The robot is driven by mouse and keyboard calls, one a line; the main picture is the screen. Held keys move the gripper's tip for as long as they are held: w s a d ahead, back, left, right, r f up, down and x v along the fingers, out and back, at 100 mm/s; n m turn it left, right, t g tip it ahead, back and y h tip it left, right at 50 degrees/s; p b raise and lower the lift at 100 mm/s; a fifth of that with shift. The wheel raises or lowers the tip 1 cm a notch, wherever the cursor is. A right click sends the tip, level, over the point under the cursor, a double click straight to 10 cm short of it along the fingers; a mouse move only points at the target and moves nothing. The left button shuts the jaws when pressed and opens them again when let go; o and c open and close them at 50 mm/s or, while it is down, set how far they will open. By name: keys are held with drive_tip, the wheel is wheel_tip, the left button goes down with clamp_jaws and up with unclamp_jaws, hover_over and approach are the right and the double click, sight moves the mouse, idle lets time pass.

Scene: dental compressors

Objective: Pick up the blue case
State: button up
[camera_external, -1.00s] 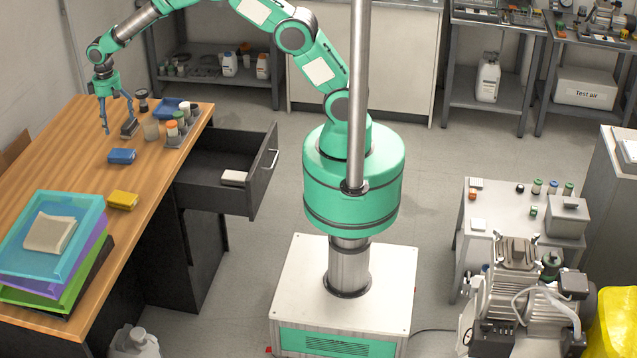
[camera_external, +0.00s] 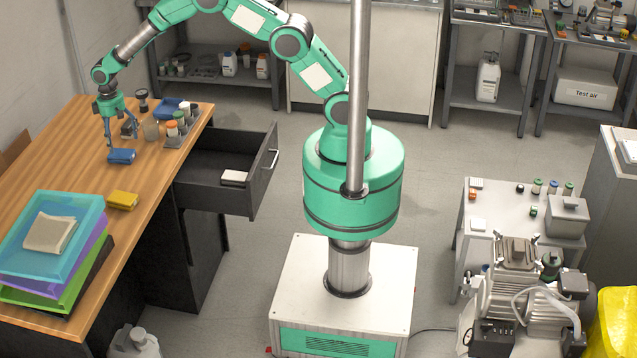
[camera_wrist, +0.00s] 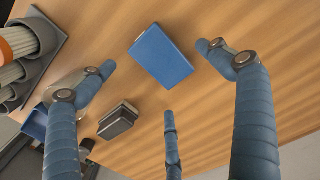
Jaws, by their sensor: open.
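The blue case (camera_external: 121,156) is a small flat box lying on the wooden desk. In the wrist view the blue case (camera_wrist: 162,56) lies ahead of the fingertips, between the left and right fingers, with bare wood around it. My gripper (camera_external: 121,141) is just above and behind it in the external view. In the wrist view my gripper (camera_wrist: 160,85) shows several blue fingers spread wide, with nothing between them. I cannot tell whether any finger touches the case.
A dark block (camera_wrist: 118,121) lies near the fingers. A rack of capped vials (camera_external: 174,130) and a blue tray (camera_external: 166,107) stand at the desk's right edge. A yellow case (camera_external: 123,200) and stacked coloured trays (camera_external: 52,232) lie nearer the front. An open drawer (camera_external: 215,165) juts out below.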

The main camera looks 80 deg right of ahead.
sight(121, 150)
drive_tip(key=shift+f, duration=0.2)
drive_tip(key=shift+s+d+f+b, duration=0.15)
drive_tip(key=shift+f+b, duration=0.2)
drive_tip(key=shift+f, duration=0.95)
drive_tip(key=shift+d+f+b, duration=0.1)
drive_tip(key=shift+f+b, duration=0.25)
drive_tip(key=shift+f, duration=0.95)
drive_tip(key=c, duration=1.3)
